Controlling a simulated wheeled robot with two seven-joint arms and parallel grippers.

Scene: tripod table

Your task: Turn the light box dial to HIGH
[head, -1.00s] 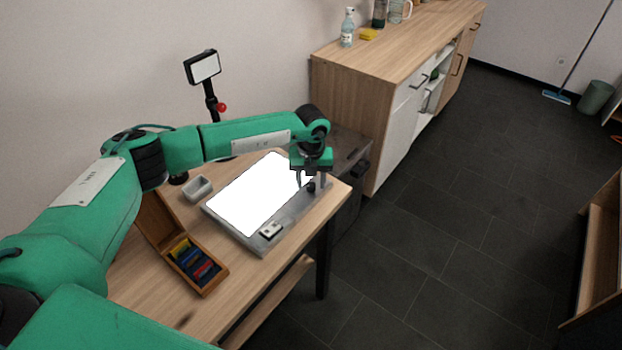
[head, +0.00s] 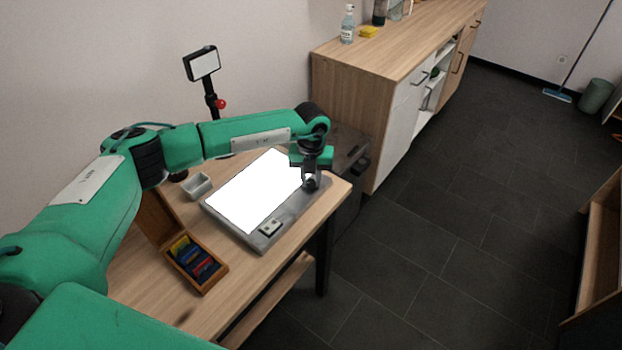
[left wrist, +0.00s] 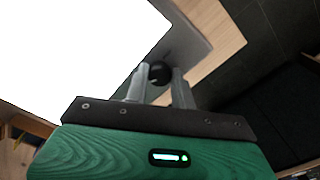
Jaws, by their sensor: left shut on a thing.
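The light box (head: 234,234) lies on the wooden table with its white panel glowing. Its dial (left wrist: 160,73) is a round black knob on the grey border, seen in the left wrist view between my fingertips. My left gripper (head: 311,184) comes down over the right end of the box and is shut on the dial; it also shows in the left wrist view (left wrist: 158,76). In the head view the gripper mostly hides the dial. I cannot read any dial marks. My right gripper is not in view.
On the table are an open wooden case (head: 206,284) with coloured pieces, a small grey container (head: 197,186) and a small block (head: 271,228) on the box's near border. A stand with a screen (head: 202,64) rises behind. A wooden cabinet (head: 345,95) stands beyond the table.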

